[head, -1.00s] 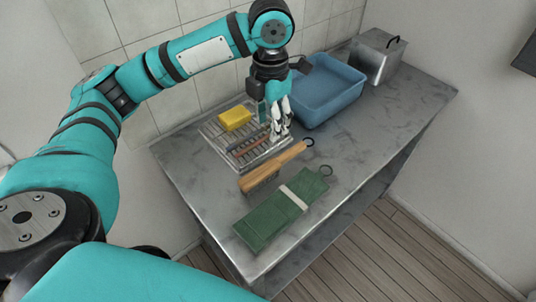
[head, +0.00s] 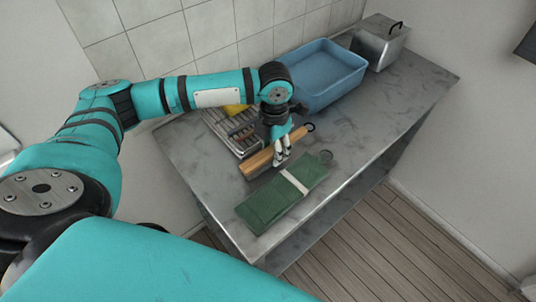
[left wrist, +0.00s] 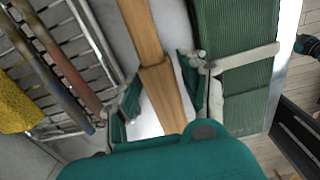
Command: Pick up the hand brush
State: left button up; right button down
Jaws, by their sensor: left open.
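The hand brush (head: 258,163) has a long light wooden body with a dark ring at its far end. In the left wrist view the wooden handle (left wrist: 144,32) runs between the two spread fingers of my left gripper (left wrist: 160,92), one on each side. I cannot tell whether either finger touches it. The bristles are hidden. My right gripper is not in view.
The green bundle with a pale band (head: 262,208) lies close beside the brush. The wire rack (head: 216,122) holds a yellow sponge (head: 237,109) and thin sticks. A blue basin (head: 330,85) and a metal box (head: 383,45) stand behind. The table's right part is clear.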

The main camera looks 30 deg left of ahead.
pick_arm(q)
notch_tip(320, 180, down, 2)
jog(key=shift+f, duration=0.1)
jog(key=c, duration=0.9)
grip_shut()
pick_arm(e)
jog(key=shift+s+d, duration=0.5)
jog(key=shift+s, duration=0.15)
